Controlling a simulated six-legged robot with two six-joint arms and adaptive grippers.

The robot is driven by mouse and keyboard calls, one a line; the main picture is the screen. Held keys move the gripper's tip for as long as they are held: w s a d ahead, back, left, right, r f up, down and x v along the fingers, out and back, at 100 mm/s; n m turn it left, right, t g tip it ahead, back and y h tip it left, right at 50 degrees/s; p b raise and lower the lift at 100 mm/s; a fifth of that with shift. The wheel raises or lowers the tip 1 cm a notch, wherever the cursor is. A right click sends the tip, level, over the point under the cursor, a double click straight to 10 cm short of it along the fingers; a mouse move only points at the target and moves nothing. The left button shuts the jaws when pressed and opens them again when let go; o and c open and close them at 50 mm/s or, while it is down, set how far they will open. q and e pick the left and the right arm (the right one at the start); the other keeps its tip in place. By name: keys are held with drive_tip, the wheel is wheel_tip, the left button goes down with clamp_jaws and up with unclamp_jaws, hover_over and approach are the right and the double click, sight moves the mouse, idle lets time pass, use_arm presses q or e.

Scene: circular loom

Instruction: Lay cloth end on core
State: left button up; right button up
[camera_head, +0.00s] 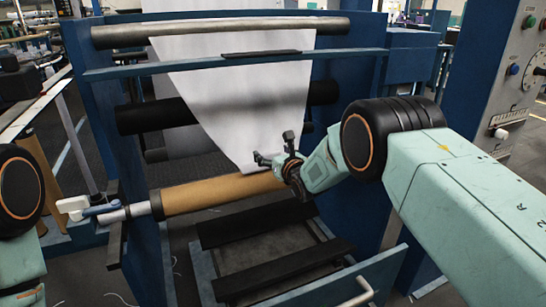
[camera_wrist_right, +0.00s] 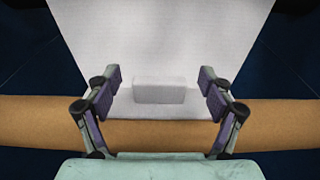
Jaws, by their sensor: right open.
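The white cloth (camera_head: 235,95) hangs from the upper roller and narrows to its lower end at the brown core (camera_head: 210,194). In the right wrist view the cloth (camera_wrist_right: 160,40) reaches down over the upper part of the core (camera_wrist_right: 35,122), and a small white block-like piece (camera_wrist_right: 158,91) shows near its end. My right gripper (camera_head: 276,150) is at the cloth's lower end, just above the core. In the wrist view its fingers (camera_wrist_right: 160,92) stand apart on either side of the white piece. My left gripper is out of view; only part of my left arm shows.
A steel roller (camera_head: 220,30) and a blue crossbar (camera_head: 130,70) run across the frame above. A dark roller (camera_head: 155,115) lies behind the cloth. Dark slats (camera_head: 260,225) and a blue front bar with a handle (camera_head: 362,292) lie below. A control panel (camera_head: 515,70) stands at right.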

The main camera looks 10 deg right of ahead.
wheel_tip(320, 180, up, 9)
idle(0.3)
drive_tip(key=shift+c, duration=0.3)
